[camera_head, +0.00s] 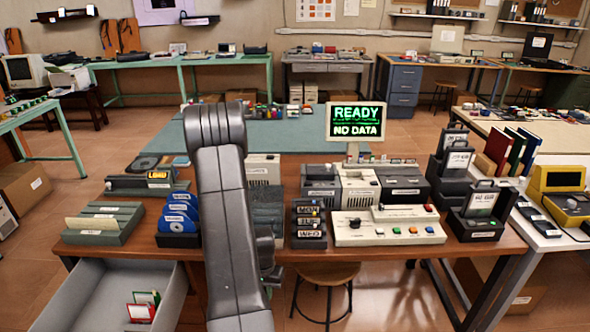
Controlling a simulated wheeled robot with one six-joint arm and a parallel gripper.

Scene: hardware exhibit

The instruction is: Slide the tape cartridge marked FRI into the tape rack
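A black rack (295,240) stands on the wooden bench, just right of my arm. It holds several dark cartridges with white handwritten labels (311,222) stacked front to back. The lowest label seems to read WED; the others are too small to read surely. I cannot make out a cartridge marked FRI. My grey arm rises through the middle of the view and covers part of the bench. My gripper's fingers do not show, so I cannot see whether it holds anything.
Blue discs (180,222) and a green-grey file holder (103,224) stand left of my arm. A cream console (385,228) with coloured buttons and black labelled units (480,212) stand right. A READY / NO DATA screen (354,120) is behind. An open drawer (95,300) juts out front left.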

